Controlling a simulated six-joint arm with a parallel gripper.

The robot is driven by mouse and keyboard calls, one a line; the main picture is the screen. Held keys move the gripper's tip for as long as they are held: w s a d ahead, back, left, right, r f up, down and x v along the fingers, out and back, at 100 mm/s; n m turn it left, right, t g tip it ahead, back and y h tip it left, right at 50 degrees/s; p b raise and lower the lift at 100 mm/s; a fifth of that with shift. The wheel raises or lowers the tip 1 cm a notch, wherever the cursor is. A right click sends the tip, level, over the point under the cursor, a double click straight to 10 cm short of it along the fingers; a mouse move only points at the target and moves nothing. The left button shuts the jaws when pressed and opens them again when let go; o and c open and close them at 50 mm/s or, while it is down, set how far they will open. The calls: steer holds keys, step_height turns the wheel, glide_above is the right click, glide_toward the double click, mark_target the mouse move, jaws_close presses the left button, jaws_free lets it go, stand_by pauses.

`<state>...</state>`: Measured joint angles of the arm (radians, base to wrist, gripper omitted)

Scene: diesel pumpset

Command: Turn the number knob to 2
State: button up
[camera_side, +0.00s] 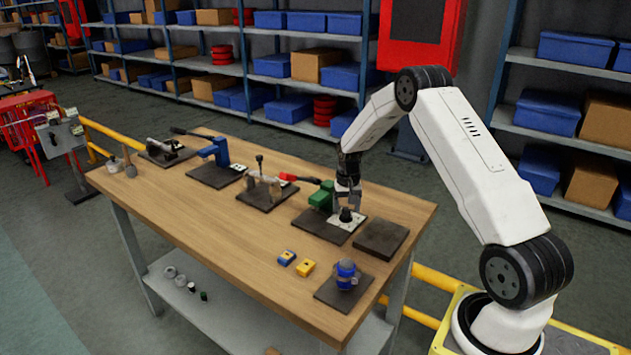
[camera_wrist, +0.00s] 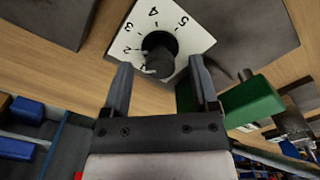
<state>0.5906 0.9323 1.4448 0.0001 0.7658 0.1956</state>
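The number knob (camera_wrist: 159,50) is a black round knob on a white dial plate (camera_wrist: 190,42) in the wrist view. Figures 2, 3, 4 and 5 run around the knob from its left side over the top to the upper right. A pale mark shows at the knob's lower left, near the low end of the scale; its exact reading is unclear. My gripper (camera_wrist: 160,66) is open, its two fingers apart with the knob showing between and beyond the tips. In the side view my gripper (camera_side: 347,197) is directly above the knob (camera_side: 346,214); contact cannot be told.
A dark plate (camera_side: 381,240) lies to the right. A blue item (camera_side: 346,274) and small blue and yellow blocks (camera_side: 305,267) sit nearer the table's front edge.

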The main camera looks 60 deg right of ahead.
mark_target(344, 210)
steer(key=shift+r, duration=0.1)
steer(key=shift+r, duration=3.8)
steer(key=shift+a+r, duration=0.15)
steer(key=shift+a, duration=0.35)
steer(key=s+a+r+n+t, duration=0.1)
steer(key=s+a+r+n, duration=0.1)
steer(key=a, duration=0.7)
steer(key=s+a+r+n, duration=0.1)
steer(key=s+a+n, duration=0.15)
steer(key=a, duration=0.55)
steer(key=s+a+n+t, duration=0.1)
steer(key=s+a+n, duration=0.3)
steer(key=s+a, duration=0.7)
steer(key=shift+s+a+t, duration=0.2)
steer(key=shift+a+t, duration=0.05)
steer(key=shift+t, duration=0.05)
